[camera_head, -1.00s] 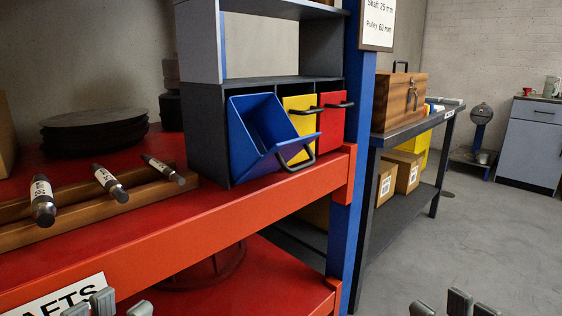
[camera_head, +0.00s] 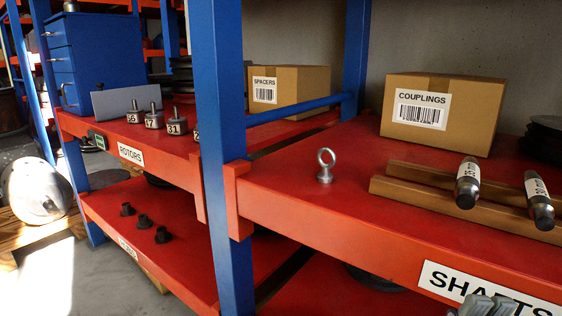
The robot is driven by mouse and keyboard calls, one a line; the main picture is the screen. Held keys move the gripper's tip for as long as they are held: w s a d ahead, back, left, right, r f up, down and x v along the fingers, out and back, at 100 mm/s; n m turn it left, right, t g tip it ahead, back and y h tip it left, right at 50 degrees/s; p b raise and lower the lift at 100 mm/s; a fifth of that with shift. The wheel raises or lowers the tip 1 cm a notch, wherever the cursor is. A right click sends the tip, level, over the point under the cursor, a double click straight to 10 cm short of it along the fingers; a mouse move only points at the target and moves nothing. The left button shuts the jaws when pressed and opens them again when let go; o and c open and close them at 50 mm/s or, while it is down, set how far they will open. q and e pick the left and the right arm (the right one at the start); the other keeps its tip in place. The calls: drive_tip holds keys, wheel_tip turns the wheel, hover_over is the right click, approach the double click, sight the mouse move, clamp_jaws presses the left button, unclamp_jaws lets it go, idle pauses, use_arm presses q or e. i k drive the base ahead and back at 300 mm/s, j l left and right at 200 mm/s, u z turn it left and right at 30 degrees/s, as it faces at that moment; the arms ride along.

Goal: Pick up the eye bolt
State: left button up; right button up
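The eye bolt (camera_head: 325,166) is a small grey metal bolt with a ring on top. It stands upright on the red shelf, left of the wooden rails and right of the blue post.
Wooden rails (camera_head: 405,190) hold dark-tipped shafts (camera_head: 467,183) right of the bolt. A COUPLINGS box (camera_head: 446,128) stands behind. The blue post (camera_head: 222,130) rises left of it. Numbered weights (camera_head: 153,120) stand on the ROTORS shelf. Red shelf around the bolt is clear.

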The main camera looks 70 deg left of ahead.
sight(325, 177)
drive_tip(key=u, duration=1.9)
drive_tip(key=k+l+u, duration=0.45)
drive_tip(key=l, duration=0.15)
drive_tip(key=k+l+u, duration=0.3)
drive_tip(key=l+u, duration=0.15)
drive_tip(key=l, duration=0.15)
